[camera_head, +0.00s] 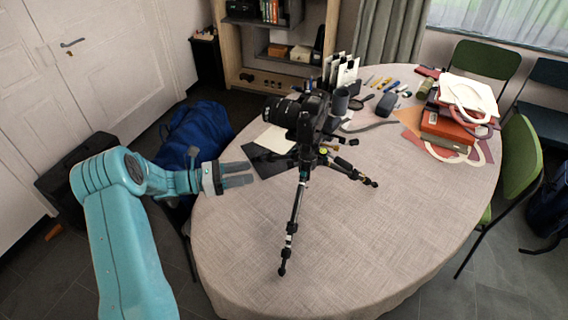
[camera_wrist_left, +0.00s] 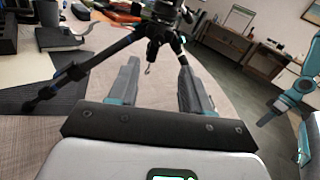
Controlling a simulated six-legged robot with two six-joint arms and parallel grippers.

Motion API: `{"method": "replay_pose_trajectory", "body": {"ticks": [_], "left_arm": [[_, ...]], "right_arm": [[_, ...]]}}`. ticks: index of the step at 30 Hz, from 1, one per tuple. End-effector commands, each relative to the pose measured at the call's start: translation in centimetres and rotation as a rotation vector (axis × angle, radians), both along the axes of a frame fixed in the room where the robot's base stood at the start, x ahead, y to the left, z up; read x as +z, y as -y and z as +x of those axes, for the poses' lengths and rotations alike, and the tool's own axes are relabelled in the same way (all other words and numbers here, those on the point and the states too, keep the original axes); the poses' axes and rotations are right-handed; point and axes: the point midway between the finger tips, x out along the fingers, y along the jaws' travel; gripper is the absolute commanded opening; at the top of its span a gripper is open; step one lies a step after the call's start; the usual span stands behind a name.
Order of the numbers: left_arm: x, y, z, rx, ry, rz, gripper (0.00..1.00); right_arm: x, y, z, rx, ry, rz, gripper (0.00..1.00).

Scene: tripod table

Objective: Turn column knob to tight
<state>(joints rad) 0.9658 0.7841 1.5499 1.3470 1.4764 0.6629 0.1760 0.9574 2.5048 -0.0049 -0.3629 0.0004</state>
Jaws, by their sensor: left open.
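A black tripod (camera_head: 303,185) stands with spread legs on the oval table, with a camera (camera_head: 297,108) mounted on top. Its hub and column also show in the left wrist view (camera_wrist_left: 158,28). The column knob is too small to pick out surely among the dark parts at the hub. My left gripper (camera_head: 250,174) is open and empty, left of the tripod and apart from it. In the left wrist view its two fingers (camera_wrist_left: 158,88) point toward the tripod hub with a gap between them. My right arm's dark end (camera_wrist_left: 268,118) is small at the right of that view.
The table (camera_head: 375,225) is clear at the front. Black and pale sheets (camera_head: 268,150) lie behind the gripper. A red box (camera_head: 446,128) and bags are at right. Chairs (camera_head: 520,160) stand beyond.

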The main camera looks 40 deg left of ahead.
Motion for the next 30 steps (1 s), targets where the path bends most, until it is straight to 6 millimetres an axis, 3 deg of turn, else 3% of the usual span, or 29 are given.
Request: {"method": "replay_pose_trajectory", "body": {"ticks": [6, 13, 18, 26, 27, 30], "left_arm": [[0.2, 3.8, 4.1, -0.007, -0.001, -0.001, 0.49], [0.1, 6.6, 7.4, -0.005, -0.002, 0.0, 0.49], [-0.1, 7.6, 8.5, -0.003, -0.003, 0.001, 0.49], [-0.1, 7.7, 8.7, -0.002, -0.002, 0.0, 0.49], [-0.1, 7.7, 8.7, -0.002, -0.002, 0.0, 0.45], [-0.1, 7.7, 8.7, -0.002, -0.002, 0.0, 0.13]], "right_arm": [[1.5, 0.0, 0.0, 0.0, 0.0, 0.0, 0.43], [2.3, 0.0, 0.0, 0.0, 0.0, 0.0, 0.43], [2.5, 0.0, 0.0, 0.0, 0.0, 0.0, 0.43], [2.5, 0.0, 0.0, 0.0, 0.0, 0.0, 0.43], [2.5, 0.0, 0.0, 0.0, 0.0, 0.0, 0.43], [2.5, 0.0, 0.0, 0.0, 0.0, 0.0, 0.43]]}}
